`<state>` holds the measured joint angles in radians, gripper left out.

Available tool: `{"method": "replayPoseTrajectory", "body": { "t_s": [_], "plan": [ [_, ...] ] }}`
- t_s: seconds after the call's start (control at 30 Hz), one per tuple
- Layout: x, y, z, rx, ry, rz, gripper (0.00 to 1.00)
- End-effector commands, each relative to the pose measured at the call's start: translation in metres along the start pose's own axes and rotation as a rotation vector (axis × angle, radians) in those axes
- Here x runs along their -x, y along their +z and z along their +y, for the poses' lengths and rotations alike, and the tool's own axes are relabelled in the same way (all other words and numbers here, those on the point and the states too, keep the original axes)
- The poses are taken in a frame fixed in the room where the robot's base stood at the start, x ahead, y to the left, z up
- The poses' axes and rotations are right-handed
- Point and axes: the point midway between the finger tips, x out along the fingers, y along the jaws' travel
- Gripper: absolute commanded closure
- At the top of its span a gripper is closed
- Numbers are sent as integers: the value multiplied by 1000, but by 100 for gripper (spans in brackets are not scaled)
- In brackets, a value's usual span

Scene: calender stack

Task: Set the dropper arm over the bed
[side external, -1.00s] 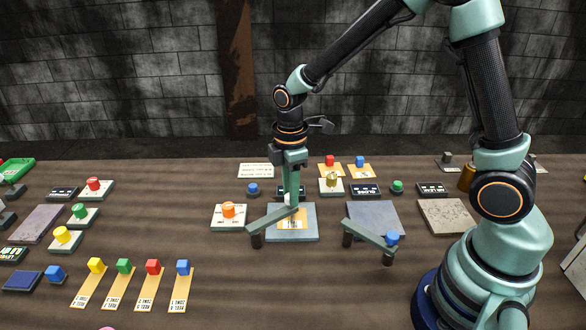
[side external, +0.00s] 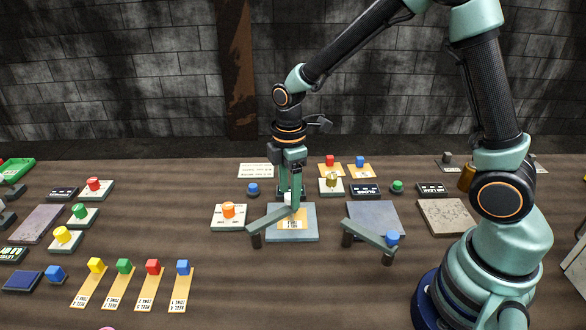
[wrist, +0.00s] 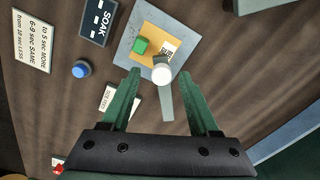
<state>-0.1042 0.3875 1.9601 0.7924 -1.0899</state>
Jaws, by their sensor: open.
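A grey swinging bar, which looks like the dropper arm (side external: 268,218), reaches from a dark post to the blue-grey bed plate (side external: 309,232). Its white round knob (wrist: 162,75) shows in the wrist view over the edge of the bed (wrist: 128,57), near the orange patch and its label. A green block (wrist: 140,46) lies on the patch. My gripper (side external: 290,202) is down at the knob end of the bar. In the wrist view my gripper (wrist: 160,77) is open, with one finger on each side of the knob and gaps between.
A second bar (side external: 368,233) with a blue knob (side external: 392,237) stands to the right by a grey plate. An orange button (side external: 228,211) is left of the bed. A blue button (wrist: 81,69) and a SOAK sign (wrist: 97,22) lie nearby.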

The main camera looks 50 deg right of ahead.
Motion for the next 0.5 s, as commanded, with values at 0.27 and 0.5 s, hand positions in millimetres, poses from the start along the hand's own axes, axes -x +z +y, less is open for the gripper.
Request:
{"method": "replayPoseTrajectory", "body": {
  "t_s": [0.27, 0.5],
  "plan": [
    [41, -1, 1, 0, 7, 4, 38],
    [89, -1, 1, 0, 7, 4, 38]
  ]
}}
